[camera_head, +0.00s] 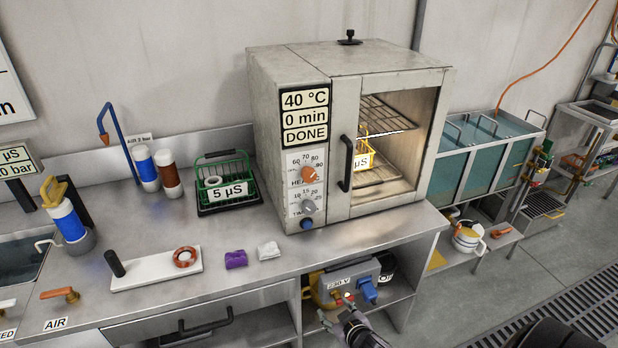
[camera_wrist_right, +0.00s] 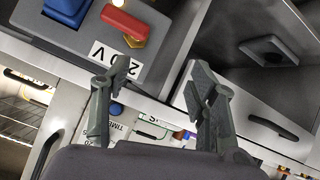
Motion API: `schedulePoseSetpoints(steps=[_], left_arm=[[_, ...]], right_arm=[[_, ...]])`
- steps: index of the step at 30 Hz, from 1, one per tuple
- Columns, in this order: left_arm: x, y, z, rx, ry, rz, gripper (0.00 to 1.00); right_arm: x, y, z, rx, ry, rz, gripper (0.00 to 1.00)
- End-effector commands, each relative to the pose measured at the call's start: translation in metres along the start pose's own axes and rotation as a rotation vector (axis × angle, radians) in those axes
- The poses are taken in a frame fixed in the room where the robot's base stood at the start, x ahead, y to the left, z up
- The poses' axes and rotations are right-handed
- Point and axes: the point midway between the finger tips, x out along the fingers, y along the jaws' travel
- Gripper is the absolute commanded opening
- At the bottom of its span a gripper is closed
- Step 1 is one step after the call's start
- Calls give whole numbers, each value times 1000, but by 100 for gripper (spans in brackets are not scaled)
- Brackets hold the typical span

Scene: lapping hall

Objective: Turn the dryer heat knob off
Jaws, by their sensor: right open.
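The dryer (camera_head: 288,75) is a grey box oven on the steel bench, its display reading 40 °C, 0 min, DONE. Its orange heat knob (camera_head: 309,174) sits below a scale whose readable numbers run from 60 to 90; I cannot tell exactly where its pointer stands. A grey time knob (camera_head: 308,207) and a blue button (camera_head: 306,224) are below it. My right gripper (camera_head: 338,308) is open and empty, low in front of the bench, well below the knob. In the wrist view the open fingers (camera_wrist_right: 158,72) are apart with nothing between them. My left gripper is out of view.
A 230 V box (camera_head: 345,284) with a red lever (camera_wrist_right: 124,22) is on the shelf under the dryer, close to my right gripper. The dryer handle (camera_head: 346,163) juts out right of the knobs. A green basket (camera_head: 228,199), purple block (camera_head: 236,260) and white cloth (camera_head: 268,250) lie left.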

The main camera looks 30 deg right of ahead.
Motion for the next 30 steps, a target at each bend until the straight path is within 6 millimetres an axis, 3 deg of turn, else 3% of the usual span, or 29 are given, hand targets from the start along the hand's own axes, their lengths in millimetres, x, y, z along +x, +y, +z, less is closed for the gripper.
schedulePoseSetpoints(steps=[1,3,6,9,12,17,30], left_arm=[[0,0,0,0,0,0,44],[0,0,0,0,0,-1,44],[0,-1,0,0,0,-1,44],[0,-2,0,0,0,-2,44],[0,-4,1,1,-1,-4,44],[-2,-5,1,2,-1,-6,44],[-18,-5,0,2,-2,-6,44]], right_arm=[[-6,19,-51,5,95,30,54],[-22,41,-112,14,212,67,54],[-51,64,-184,25,359,108,54],[-78,79,-234,31,465,135,54],[-97,87,-261,36,528,151,54],[-101,92,-277,38,557,157,54],[-36,104,-318,38,555,156,54]])
